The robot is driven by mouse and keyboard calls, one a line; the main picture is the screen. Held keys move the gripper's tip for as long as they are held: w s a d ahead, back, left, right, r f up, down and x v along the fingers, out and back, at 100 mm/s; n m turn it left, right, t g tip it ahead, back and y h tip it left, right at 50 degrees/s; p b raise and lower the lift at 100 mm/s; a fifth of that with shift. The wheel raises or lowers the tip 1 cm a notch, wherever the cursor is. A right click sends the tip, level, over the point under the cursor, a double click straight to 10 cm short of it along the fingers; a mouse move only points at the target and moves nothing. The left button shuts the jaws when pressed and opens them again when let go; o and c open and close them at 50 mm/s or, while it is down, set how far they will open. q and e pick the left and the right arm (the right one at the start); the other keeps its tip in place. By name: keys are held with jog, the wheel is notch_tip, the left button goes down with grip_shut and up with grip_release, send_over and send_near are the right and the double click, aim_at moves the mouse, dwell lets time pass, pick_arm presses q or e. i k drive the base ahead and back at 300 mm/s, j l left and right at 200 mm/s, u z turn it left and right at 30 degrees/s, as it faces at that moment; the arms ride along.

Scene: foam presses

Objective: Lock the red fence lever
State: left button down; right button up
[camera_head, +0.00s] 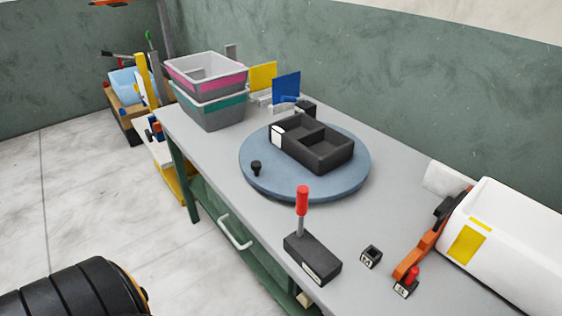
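A lever with a red grip (302,200) stands nearly upright on a grey stem. The stem rises from a black block (312,258) with a small white label, near the front edge of the grey table. A smaller red knob (411,275) sits on a labelled black piece beside an orange bar at the right. I cannot tell from this view which red part belongs to a fence. Neither of my grippers is in view, and nothing touches the upright lever.
A round blue turntable (258,178) carries a black divided tray (325,157). Grey bins (213,112) stand at the far left table end, near yellow and blue panels (286,87). A white machine (510,235) with the orange bar (422,250) fills the right.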

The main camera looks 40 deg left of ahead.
aim_at(302, 196)
jog(key=u, duration=1.05)
